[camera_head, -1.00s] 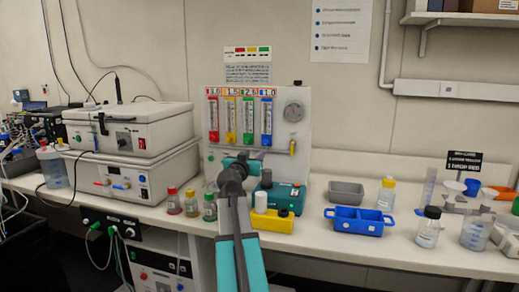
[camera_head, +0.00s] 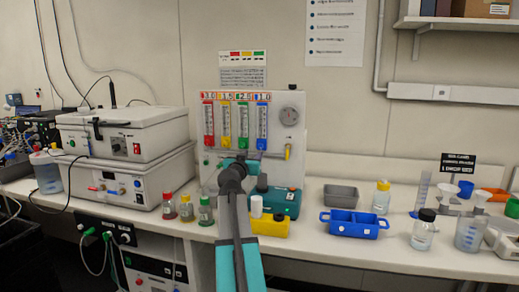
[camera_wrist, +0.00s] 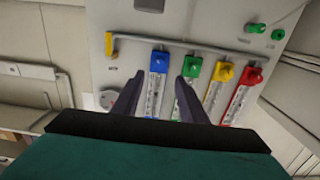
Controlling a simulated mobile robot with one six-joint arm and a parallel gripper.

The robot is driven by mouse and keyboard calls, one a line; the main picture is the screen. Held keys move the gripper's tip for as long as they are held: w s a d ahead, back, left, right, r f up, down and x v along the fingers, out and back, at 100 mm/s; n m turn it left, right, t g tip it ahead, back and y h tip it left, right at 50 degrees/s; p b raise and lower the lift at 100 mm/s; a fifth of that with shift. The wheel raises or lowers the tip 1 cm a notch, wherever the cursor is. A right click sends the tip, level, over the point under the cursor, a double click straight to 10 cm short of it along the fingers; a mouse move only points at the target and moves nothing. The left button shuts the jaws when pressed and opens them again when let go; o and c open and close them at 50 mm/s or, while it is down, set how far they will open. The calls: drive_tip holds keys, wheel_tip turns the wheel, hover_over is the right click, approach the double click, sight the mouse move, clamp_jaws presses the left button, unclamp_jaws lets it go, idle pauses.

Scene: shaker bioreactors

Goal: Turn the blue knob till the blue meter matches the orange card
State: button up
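The flow panel (camera_head: 290,150) carries a row of upright meters: red, yellow, green and blue. The blue meter (camera_head: 261,125) is the rightmost; its level is too small to read. Orange-edged number cards (camera_head: 263,97) sit above the meters; the one over blue seems to read 1.0. In the wrist view, where the panel appears inverted, the blue knob (camera_wrist: 159,61) lies beyond my gripper (camera_wrist: 160,77). My gripper is open, one finger on each side of the blue meter in the picture, with nothing between them. I cannot tell the remaining distance to the knob.
The green knob (camera_wrist: 192,70) sits close beside the right finger in the wrist view. A grey pipe (camera_wrist: 180,43) runs past the knobs. A teal device (camera_head: 283,203), a yellow block (camera_head: 270,228) and small bottles (camera_head: 187,208) stand below the panel.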

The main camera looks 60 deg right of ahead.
sight(260, 147)
drive_tip(key=shift+p+x, duration=1)
drive_tip(key=shift+x, duration=4.05)
drive_tip(key=shift+f, duration=0.1)
clamp_jaws()
